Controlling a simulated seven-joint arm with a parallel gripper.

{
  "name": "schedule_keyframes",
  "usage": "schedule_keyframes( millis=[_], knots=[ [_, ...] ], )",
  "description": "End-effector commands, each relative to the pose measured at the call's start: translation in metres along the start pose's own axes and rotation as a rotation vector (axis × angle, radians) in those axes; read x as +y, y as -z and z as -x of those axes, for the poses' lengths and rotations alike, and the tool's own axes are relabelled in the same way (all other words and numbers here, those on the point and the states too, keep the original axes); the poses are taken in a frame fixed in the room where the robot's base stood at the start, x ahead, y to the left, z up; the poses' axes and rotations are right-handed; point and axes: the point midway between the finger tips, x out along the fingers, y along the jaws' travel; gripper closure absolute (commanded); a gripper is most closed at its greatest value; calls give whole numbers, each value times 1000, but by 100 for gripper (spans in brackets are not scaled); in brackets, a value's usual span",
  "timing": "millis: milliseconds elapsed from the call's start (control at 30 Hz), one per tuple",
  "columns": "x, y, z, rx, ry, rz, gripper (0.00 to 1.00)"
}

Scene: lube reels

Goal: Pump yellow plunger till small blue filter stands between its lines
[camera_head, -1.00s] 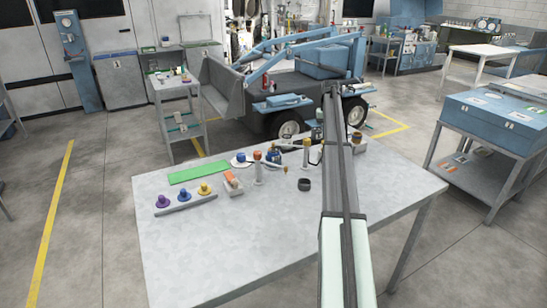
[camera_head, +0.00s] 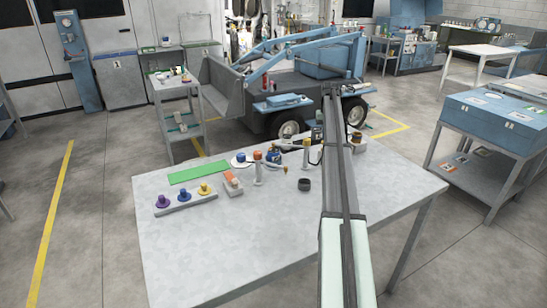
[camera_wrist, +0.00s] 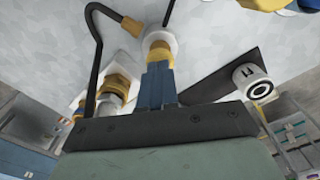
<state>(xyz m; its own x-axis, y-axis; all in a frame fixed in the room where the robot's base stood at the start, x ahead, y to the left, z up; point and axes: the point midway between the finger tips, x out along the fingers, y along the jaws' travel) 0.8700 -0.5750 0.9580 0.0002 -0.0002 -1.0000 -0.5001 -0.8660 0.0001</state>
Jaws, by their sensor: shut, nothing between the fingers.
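In the wrist view, my gripper (camera_wrist: 158,62) is shut, its blue fingers together with nothing between them. A yellow part (camera_wrist: 157,38) on a white round base shows at the fingertips; whether they touch it I cannot tell. Left of the fingers is a yellow-collared metal fitting (camera_wrist: 118,85). In the head view, my arm hides my gripper and what lies below it at the table's back right. A small yellow-topped piece (camera_head: 204,188), a blue one (camera_head: 184,195) and a purple one (camera_head: 163,201) stand on a grey bar. I cannot make out the filter's lines.
A black hose (camera_wrist: 96,50) curves left of my fingers. A white cylinder with a black ring (camera_wrist: 252,82) is at right. The front is clear.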

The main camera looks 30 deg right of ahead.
Motion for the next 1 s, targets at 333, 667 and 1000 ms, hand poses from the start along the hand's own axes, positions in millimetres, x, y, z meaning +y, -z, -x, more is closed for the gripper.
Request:
schedule_keyframes(
  millis=[333,667,1000],
  knots=[
    [0,0,-12,0,0,0,100],
    [0,0,-23,-1,0,0,100],
    [0,0,-30,-1,0,0,100]
  ],
)
